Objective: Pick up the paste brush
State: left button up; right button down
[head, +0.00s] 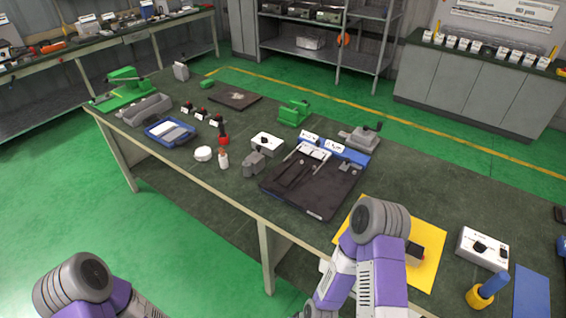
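I cannot tell for certain which thing is the paste brush. A blue handle (494,283) leans up out of a small yellow cup (478,296) on the bench at the lower right; any bristles are hidden. A red-based tool with a dark upright handle (223,136) stands left of the bench's middle, behind a small white bottle (223,161). My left arm shows only as a grey and purple joint at the bottom left. My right arm bends in front of the yellow mat (427,228). Neither gripper's fingers can be made out.
The dark green bench (215,205) runs diagonally across the view. A black fixture plate (300,190) lies at its middle. A white box (482,249) and a blue pad (532,292) lie near the yellow cup. A small black-and-red item (414,250) sits on the mat beside my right arm.

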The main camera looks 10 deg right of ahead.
aim_at(221, 126)
jog(key=u, duration=0.55)
jog(key=k, duration=0.65)
jog(key=u, duration=1)
jog(key=i, duration=1.25)
jog(key=z, duration=0.35)
jog(key=i, duration=1.5)
jog(key=z, duration=1.1)
